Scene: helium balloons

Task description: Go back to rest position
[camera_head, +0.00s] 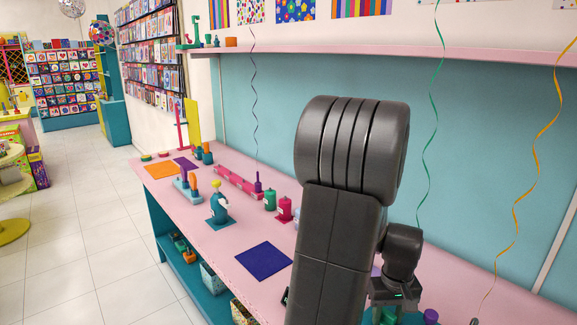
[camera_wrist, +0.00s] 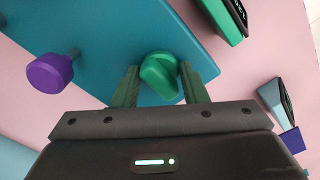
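My gripper (camera_wrist: 160,72) points down over the counter in the wrist view. Its two fingers stand apart, one on each side of a green knob (camera_wrist: 160,76) on a teal board (camera_wrist: 105,38). It looks open, with thin gaps beside the knob; light contact cannot be ruled out. In the head view my gripper (camera_head: 396,294) is low at the right, over the pink counter (camera_head: 228,246). My arm hides much of the counter there, and the fingertips are hard to make out.
A purple knob (camera_wrist: 50,73) stands left of the fingers; a green device (camera_wrist: 224,20) lies at upper right. On the counter are a dark blue mat (camera_head: 264,260), a teal pump (camera_head: 218,207) and green and red spools. A green ribbon (camera_head: 431,130) hangs near my arm.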

